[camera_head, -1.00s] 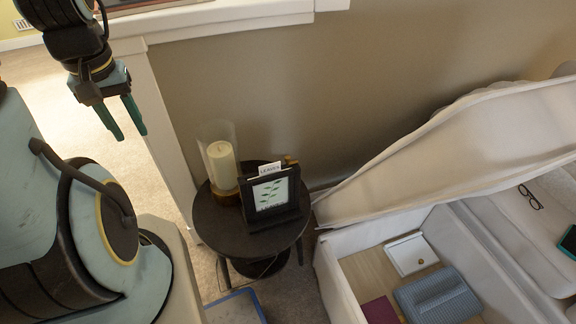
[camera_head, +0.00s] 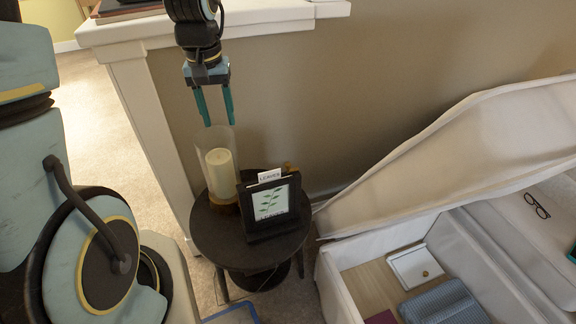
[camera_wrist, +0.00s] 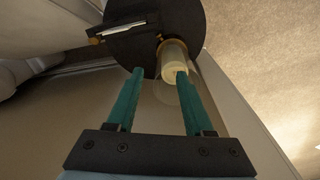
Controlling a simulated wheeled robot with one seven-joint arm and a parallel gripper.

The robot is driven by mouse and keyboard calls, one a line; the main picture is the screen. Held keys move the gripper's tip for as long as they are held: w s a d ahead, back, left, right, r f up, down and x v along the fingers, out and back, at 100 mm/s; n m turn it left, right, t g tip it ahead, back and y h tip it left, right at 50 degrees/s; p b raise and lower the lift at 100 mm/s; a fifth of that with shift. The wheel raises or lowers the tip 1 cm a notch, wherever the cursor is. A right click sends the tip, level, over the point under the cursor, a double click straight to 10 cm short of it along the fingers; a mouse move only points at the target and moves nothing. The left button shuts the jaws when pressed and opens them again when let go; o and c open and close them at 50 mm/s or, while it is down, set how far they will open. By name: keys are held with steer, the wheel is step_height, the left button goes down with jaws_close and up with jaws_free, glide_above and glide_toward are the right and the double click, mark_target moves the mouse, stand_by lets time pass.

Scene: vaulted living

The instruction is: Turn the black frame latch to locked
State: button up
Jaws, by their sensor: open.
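The black frame (camera_head: 246,217) stands on a round dark side table (camera_head: 221,246), with a leaf print facing my head camera and a "LEAVES" card (camera_head: 269,175) sticking out of its top. A small brass-coloured piece (camera_head: 287,168) shows behind the frame's top; whether it is the latch I cannot tell. In the wrist view the frame (camera_wrist: 122,30) is seen from above, with brass-coloured bits at its ends. My gripper (camera_head: 219,124) is open and empty, above the glass candle holder, up and left of the frame. In the wrist view its fingertips (camera_wrist: 160,70) point toward the table.
A cream candle (camera_head: 220,172) in a tall clear glass holder stands left of the frame, close under my fingers. The wall and white ledge (camera_head: 240,22) are behind. An open storage seat (camera_head: 335,285) with a raised lid is at right.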

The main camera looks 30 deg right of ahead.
steer(key=m+b, duration=0.1)
steer(key=m, duration=0.1)
glide_above(288, 163)
step_height(288, 163, down, 4)
steer(key=shift+g, duration=0.4)
step_height(288, 163, down, 11)
steer(key=shift+a+r, duration=0.1)
steer(key=shift+r, duration=0.05)
jaws_close()
